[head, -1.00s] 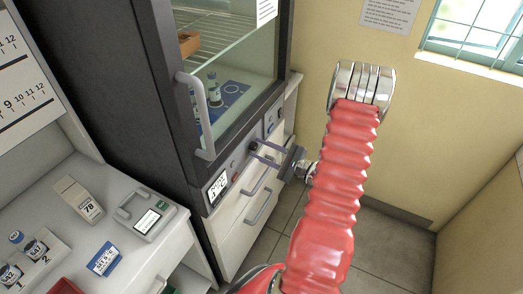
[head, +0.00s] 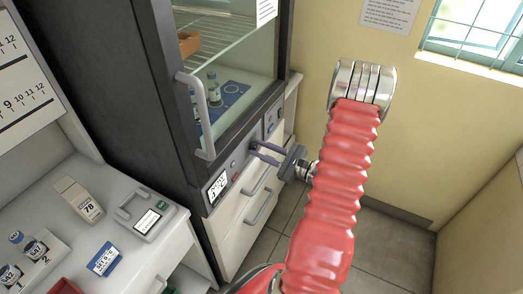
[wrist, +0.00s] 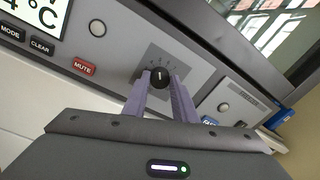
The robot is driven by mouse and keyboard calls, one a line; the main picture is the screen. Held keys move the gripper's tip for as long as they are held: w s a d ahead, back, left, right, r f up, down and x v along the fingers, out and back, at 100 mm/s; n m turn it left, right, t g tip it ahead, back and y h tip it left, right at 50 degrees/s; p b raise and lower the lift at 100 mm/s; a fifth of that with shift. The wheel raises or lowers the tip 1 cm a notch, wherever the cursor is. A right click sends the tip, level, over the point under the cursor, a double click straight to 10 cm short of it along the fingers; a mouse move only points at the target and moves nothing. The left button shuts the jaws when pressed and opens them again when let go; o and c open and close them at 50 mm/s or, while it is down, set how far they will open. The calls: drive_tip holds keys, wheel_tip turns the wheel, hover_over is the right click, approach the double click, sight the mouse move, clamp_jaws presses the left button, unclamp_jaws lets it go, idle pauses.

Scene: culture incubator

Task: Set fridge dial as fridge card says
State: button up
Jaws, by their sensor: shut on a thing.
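The fridge dial (wrist: 160,75) is a small black knob with a white mark, on a grey plate with printed marks around it. My gripper (wrist: 159,83) is shut on the dial, with one purple finger on each side of it. In the head view my gripper (head: 256,151) reaches the fridge's front panel, and its fingers hide most of the dial. A blue card (head: 105,258) with white "SET" lettering lies on the left counter; its number is too small to read surely. The panel display (wrist: 33,15) shows a cut-off reading ending in "4 °C".
MODE, CLEAR and red MUTE (wrist: 83,67) buttons sit left of the dial. The glass fridge door with its pale handle (head: 200,115) is above the panel. Drawers (head: 262,205) are below.

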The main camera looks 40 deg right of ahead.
drive_tip(key=shift+m, duration=0.6)
drive_tip(key=o, duration=1)
drive_tip(key=shift+o, duration=0.2)
drive_tip(key=shift+s+d, duration=0.1)
drive_tip(key=shift+s, duration=0.05)
drive_tip(key=v, duration=1.3)
drive_tip(key=shift+s, duration=0.3)
